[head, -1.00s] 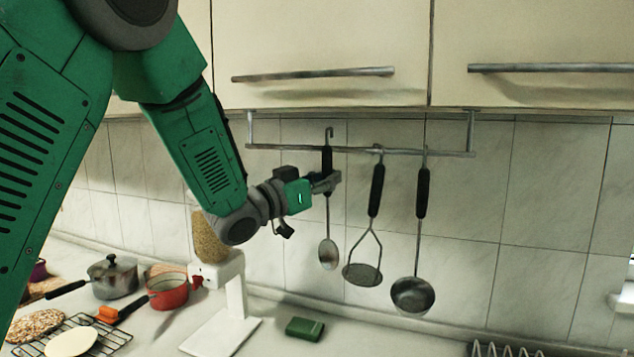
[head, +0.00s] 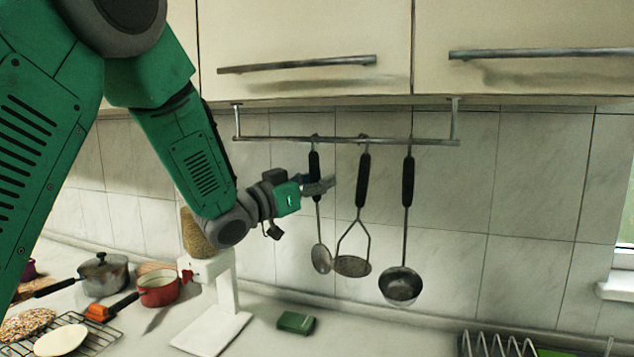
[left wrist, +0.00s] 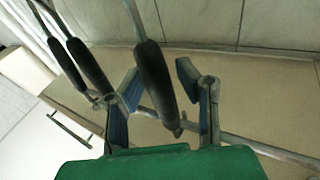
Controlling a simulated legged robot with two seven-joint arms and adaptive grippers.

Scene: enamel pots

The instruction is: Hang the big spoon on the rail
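The big spoon (head: 320,258) has a black handle and a metal bowl. It hangs down at the left of the other utensils, its top end at the metal rail (head: 275,138) under the cabinets. My left gripper (head: 322,186) is at the lower part of the spoon's handle. In the left wrist view my left gripper (left wrist: 158,92) is open, with one finger on each side of the black spoon handle (left wrist: 153,75) and gaps beside it. The exact seating of the spoon's hook is too small to tell. My right gripper is not in view.
A masher (head: 353,262) and a ladle (head: 402,284) hang on the rail just right of the spoon. Below are a white scale (head: 213,330), a green sponge (head: 296,322), pots (head: 107,275) and a dish rack (head: 495,345). The rail's right end is free.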

